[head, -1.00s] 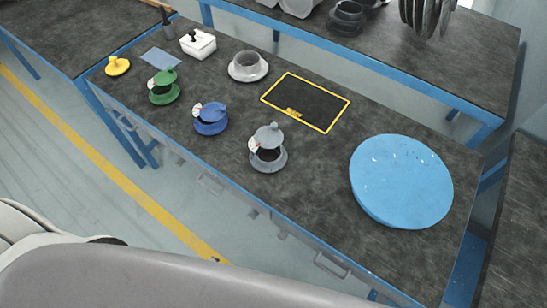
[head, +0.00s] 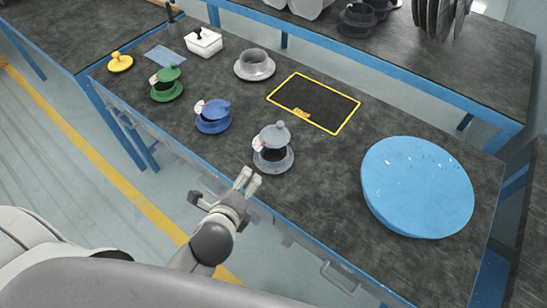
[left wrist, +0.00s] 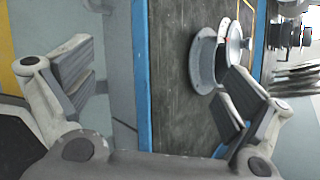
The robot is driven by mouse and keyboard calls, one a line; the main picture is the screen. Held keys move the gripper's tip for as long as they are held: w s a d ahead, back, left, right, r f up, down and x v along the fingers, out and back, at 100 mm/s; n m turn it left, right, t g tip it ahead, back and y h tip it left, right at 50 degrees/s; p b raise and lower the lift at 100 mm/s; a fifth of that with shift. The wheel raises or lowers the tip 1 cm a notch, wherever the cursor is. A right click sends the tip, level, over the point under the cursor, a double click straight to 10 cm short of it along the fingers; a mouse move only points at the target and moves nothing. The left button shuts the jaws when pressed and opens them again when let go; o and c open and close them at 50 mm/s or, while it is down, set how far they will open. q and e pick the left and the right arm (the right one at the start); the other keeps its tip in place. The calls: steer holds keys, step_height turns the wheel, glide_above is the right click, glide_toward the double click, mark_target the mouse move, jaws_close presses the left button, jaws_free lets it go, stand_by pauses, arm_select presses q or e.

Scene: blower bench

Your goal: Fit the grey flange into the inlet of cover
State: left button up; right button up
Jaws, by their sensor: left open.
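The grey flange (head: 273,158) stands on the bench near its front edge, with a round knobbed grey top (head: 274,134) above its rim and a red-and-white tag on its side. Its round grey rim also shows in the left wrist view (left wrist: 203,62), right of centre. A large light-blue round piece (head: 417,187), which may be the cover, lies at the bench's right end; no inlet shows on it. My left gripper (head: 248,181) is open and empty at the front edge, just short of the grey flange. Its spread fingers fill the sides of the left wrist view (left wrist: 160,75).
Blue (head: 213,118) and green (head: 166,86) flanges stand to the left along the bench. Bare bench lies around the panel.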

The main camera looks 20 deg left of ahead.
mark_target(272, 161)
arm_select(q)
steer(key=w+d+r+m+t, duration=0.1)
steer(key=m, duration=0.2)
steer(key=w+d+r+m+t, duration=0.1)
steer(key=m, duration=0.3)
steer(key=w+d+m+t+h, duration=0.1)
steer(key=m, duration=0.2)
steer(key=shift+d+r, duration=0.4)
steer(key=m, duration=0.1)
steer(key=d+m, duration=0.1)
steer(key=shift+w+r+m, duration=0.2)
steer(key=shift+w+m, duration=0.05)
steer(key=shift+m, duration=0.05)
steer(key=shift+w+f+t, duration=0.1)
steer(key=shift+w+t, duration=0.2)
steer(key=shift+w, duration=0.1)
steer(key=shift+h, duration=0.4)
steer(key=x, duration=1)
steer(key=shift+d, duration=0.1)
steer(key=c, duration=1.1)
steer(key=shift+c, duration=0.9)
steer(key=shift+r, duration=0.2)
